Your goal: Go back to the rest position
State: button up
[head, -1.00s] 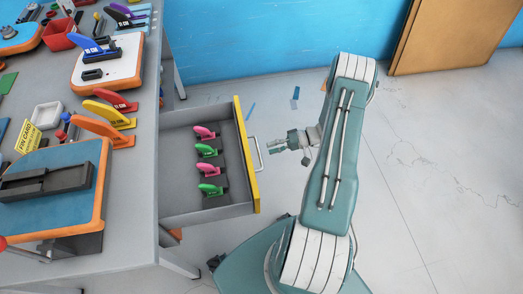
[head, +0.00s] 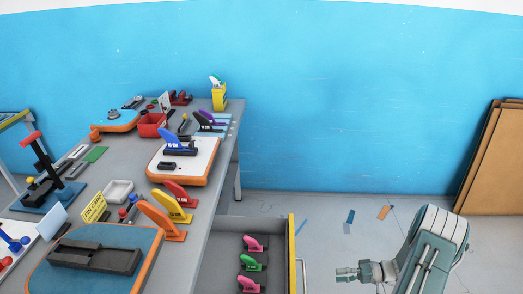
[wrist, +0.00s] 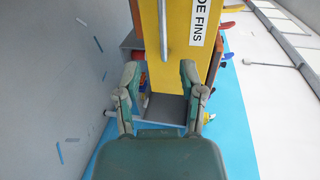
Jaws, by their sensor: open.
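My gripper (head: 347,273) is open and empty at the lower right in the head view. It is to the right of the open drawer (head: 222,250), apart from its handle (head: 302,277). The drawer's yellow front (head: 291,255) faces my gripper. In the wrist view, my gripper's two fingers (wrist: 160,76) are spread, with the yellow drawer front (wrist: 182,60) and its grey bar handle (wrist: 163,28) beyond them. Pink and green fins (head: 252,263) lie in the drawer. Most of my arm is cut off in the head view.
The grey table (head: 207,177) holds a white-and-orange board (head: 198,172), a blue-and-orange board (head: 118,240), a red bin (head: 151,126) and several coloured fins. A blue wall (head: 350,100) stands behind. Brown panels (head: 492,160) lean at the right. Floor between drawer and panels is mostly clear.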

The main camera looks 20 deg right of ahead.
jog(key=w+a+r+n+g+h, duration=0.1)
jog(key=a+r+g+h, duration=0.2)
jog(key=r, duration=0.5)
jog(key=a+r+n+g+h, duration=0.1)
jog(key=a+r+h, duration=0.1)
jog(key=a+r, duration=0.45)
jog(key=w+a+r+n+g+h, duration=0.1)
jog(key=a+r+g+h, duration=0.15)
jog(key=r, duration=0.65)
jog(key=s+a+r+n+t+h, duration=0.1)
jog(key=s+a+r+t+h, duration=0.5)
jog(key=s+a+r, duration=0.5)
jog(key=s+r+h, duration=0.1)
jog(key=s+r, duration=0.2)
jog(key=shift+a+t, duration=0.35)
jog(key=shift+r, duration=0.1)
